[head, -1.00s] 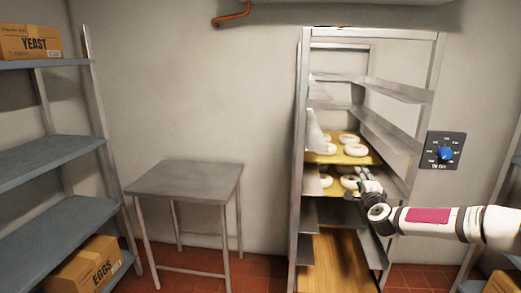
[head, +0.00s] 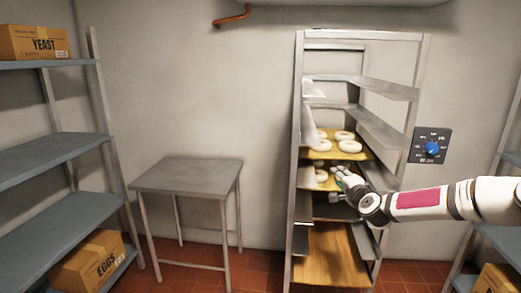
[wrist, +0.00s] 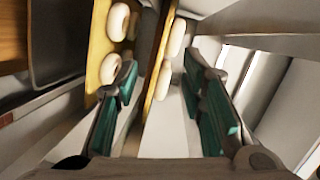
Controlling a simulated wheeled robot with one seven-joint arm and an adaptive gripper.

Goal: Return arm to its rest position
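My arm (head: 425,200) reaches in from the right toward the metal rack. My gripper (head: 340,175) is at the rack's middle levels, in front of the lower board of bagels. In the wrist view its two teal-padded fingers (wrist: 160,65) stand wide apart, so it is open. A board edge and bagels show between and beyond the fingers; I see nothing clamped. Bagels (head: 346,146) lie on the upper yellow board (head: 335,156). One bagel (head: 321,176) shows on the lower board, and my gripper hides part of that level.
The rack (head: 298,180) has side rails close around my gripper. A control dial (head: 432,148) is on the wall to its right. A bare metal table (head: 185,176) stands left. Shelves with a yeast box (head: 33,42) and an eggs box (head: 90,262) are far left.

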